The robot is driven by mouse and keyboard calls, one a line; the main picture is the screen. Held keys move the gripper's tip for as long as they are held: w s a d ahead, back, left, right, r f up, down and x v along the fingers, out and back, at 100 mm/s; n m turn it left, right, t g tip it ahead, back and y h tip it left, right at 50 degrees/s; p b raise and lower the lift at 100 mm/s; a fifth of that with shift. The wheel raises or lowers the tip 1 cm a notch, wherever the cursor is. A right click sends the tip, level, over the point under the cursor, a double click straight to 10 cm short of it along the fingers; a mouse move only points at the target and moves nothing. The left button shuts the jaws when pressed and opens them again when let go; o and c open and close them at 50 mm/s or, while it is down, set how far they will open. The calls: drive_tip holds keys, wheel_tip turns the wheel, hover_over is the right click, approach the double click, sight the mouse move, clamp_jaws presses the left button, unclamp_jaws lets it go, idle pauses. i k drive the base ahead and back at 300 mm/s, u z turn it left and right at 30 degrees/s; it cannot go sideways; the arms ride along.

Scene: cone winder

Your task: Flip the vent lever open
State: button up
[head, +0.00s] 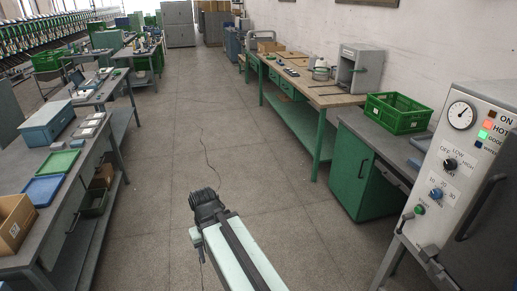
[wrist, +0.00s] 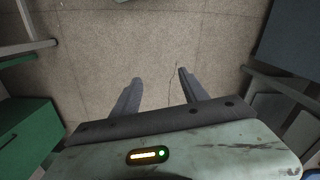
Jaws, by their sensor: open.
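A grey machine (head: 452,205) with a control panel stands at the right edge of the head view. My gripper (wrist: 160,75) is open and empty over bare floor. In the head view my gripper (head: 207,203) is at bottom centre, well left of the machine and apart from it.
A green cabinet (head: 355,172) with a green crate (head: 398,112) on top stands left of the machine. A long workbench (head: 300,85) runs behind it. Benches with trays (head: 60,163) line the left side.

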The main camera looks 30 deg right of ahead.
sight(402, 225)
drive_tip(key=z, duration=0.45)
drive_tip(key=i, duration=0.35)
drive_tip(key=u, duration=0.45)
